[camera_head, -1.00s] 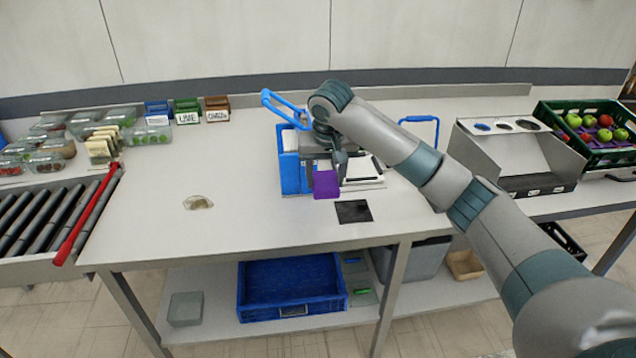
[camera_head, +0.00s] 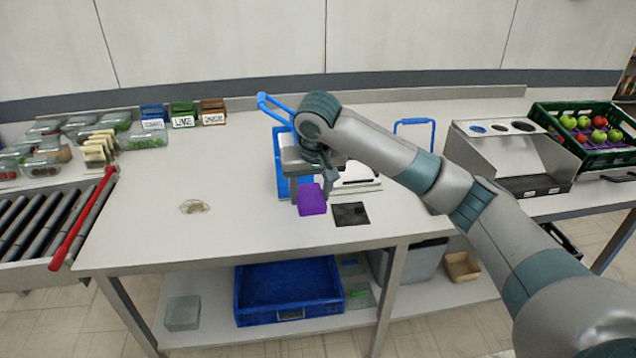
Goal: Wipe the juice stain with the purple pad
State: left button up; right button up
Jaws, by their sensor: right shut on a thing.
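The purple pad (camera_head: 312,199) is in my right gripper (camera_head: 314,184), which is shut on it over the middle of the table, near the front. I cannot tell whether the pad touches the table. The juice stain (camera_head: 194,206) is a small pale brownish patch on the white table top, to the left of the pad and apart from it. My left gripper is not in view.
A black square (camera_head: 350,214) lies just right of the pad. A blue caddy (camera_head: 281,150) with a raised handle stands behind my right gripper. The table (camera_head: 150,235) is clear between pad and stain. A conveyor with a red rail (camera_head: 84,218) borders the left.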

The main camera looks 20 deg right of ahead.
jog(key=s+a+n, duration=0.1)
jog(key=s+a, duration=0.2)
jog(key=s, duration=0.3)
jog(key=s+a+f+n, duration=0.1)
jog(key=s+a, duration=0.3)
jog(key=s, duration=0.2)
jog(key=shift+s+a+n+y, duration=0.15)
jog(key=shift+s+n+y, duration=0.15)
jog(key=shift+y, duration=0.1)
jog(key=shift+w+a, duration=0.1)
